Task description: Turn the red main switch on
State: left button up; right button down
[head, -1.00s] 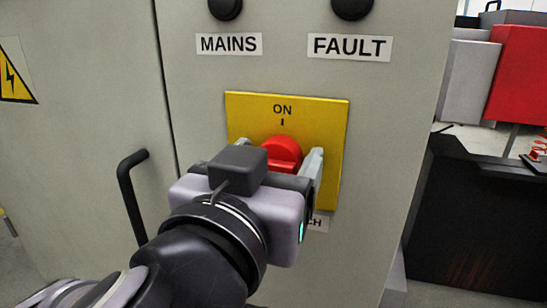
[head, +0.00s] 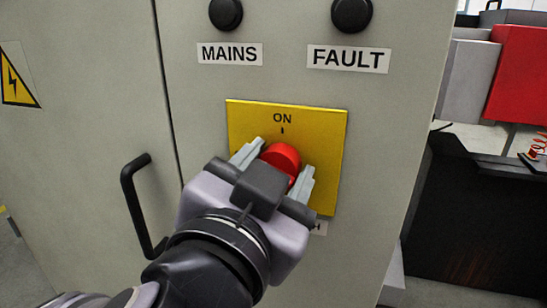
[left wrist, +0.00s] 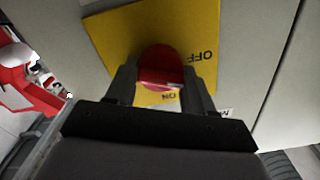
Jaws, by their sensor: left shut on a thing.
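The red main switch (head: 282,157) sits on a yellow plate (head: 325,135) on the cabinet front. The plate reads ON at its top. In the left wrist view the red switch knob (left wrist: 160,62) stands between my two fingers, with OFF and ON lettering on the plate (left wrist: 112,32). My left gripper (head: 276,170) is shut on the knob, one finger on each side, and is tilted in the head view. The gripper hides the lower part of the knob and plate, so the knob's exact pointing is hard to tell. My right gripper is in neither view.
The grey cabinet (head: 400,110) has two dark round lamps above labels MAINS (head: 229,54) and FAULT (head: 348,59). A black door handle (head: 140,205) sticks out left of my arm. A dark machine (head: 470,220) stands at the right.

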pick_arm(q)
jog(key=m+p, duration=0.2)
jog(key=m, duration=0.1)
jog(key=shift+r+m, duration=0.15)
jog(key=shift+m, duration=0.25)
jog(key=m+p, duration=0.1)
jog(key=m, duration=0.1)
jog(key=shift+m, duration=0.4)
jog(key=shift+d+m+p, duration=0.1)
jog(key=shift+m+p, duration=0.8)
jog(key=m+p, duration=0.2)
jog(key=m, duration=0.1)
jog(key=shift+f+m+p, duration=0.25)
jog(key=shift+m+p, duration=0.5)
jog(key=shift+m, duration=0.25)
jog(key=o, duration=1)
jog(key=shift+f, duration=0.1)
